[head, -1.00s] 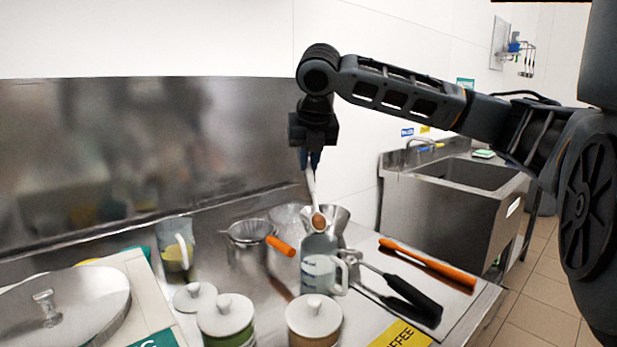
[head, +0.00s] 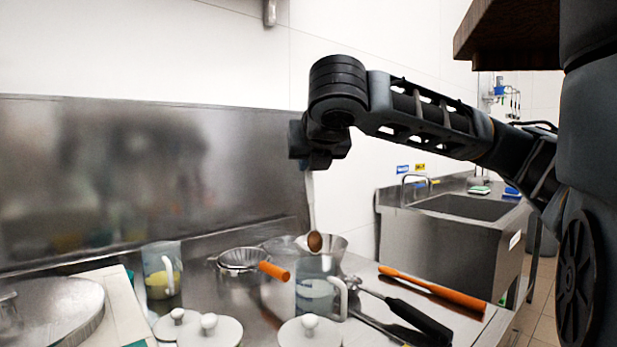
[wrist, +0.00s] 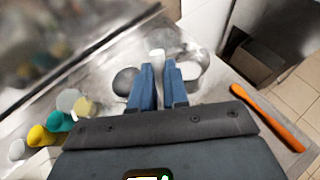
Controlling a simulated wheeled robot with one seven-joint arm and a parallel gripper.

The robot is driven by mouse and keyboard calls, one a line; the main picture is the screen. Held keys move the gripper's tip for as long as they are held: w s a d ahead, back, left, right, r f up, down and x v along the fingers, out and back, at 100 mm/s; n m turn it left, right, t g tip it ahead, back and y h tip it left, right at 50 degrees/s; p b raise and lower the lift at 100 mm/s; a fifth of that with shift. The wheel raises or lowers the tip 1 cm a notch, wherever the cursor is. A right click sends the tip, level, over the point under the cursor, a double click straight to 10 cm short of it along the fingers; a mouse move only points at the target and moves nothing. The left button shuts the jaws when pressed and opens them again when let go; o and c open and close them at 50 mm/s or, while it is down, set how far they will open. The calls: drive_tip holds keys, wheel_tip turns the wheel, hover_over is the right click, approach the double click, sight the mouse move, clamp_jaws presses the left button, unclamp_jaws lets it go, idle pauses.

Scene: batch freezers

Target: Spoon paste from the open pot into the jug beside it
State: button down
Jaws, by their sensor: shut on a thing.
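My gripper (head: 310,163) is shut on the pale handle of a spoon (head: 311,200), which hangs down with its brown end lowest. I cannot tell whether the brown is paste or the spoon's own bowl. In the wrist view, the handle (wrist: 157,60) stands between the blue fingers. In the head view, the spoon's end appears just over the clear jug (head: 312,296) with a white handle; I cannot tell its exact depth. No open pot shows clearly. Pots with white knobbed lids (head: 310,332) stand at the front, cut off by the picture's lower edge.
Another jug (head: 161,272) with yellow contents stands left. A strainer (head: 240,260) with an orange handle, a metal bowl (head: 335,245), a black-handled tool (head: 418,318) and an orange-handled tool (head: 435,289) lie around the clear jug. A sink (head: 450,240) is at the right.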

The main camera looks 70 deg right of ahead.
drive_tip(key=shift+s+a+r+t+h+b, duration=0.15)
drive_tip(key=shift+s+a+h+b, duration=0.2)
drive_tip(key=shift+b, duration=0.3)
drive_tip(key=shift+s+a+t+h+b, duration=0.15)
drive_tip(key=shift+a+h+b, duration=0.2)
drive_tip(key=shift+a+b, duration=0.25)
drive_tip(key=shift+s+a+r+h+b, duration=0.15)
drive_tip(key=shift+a+r+h+b, duration=0.15)
drive_tip(key=shift+b, duration=0.2)
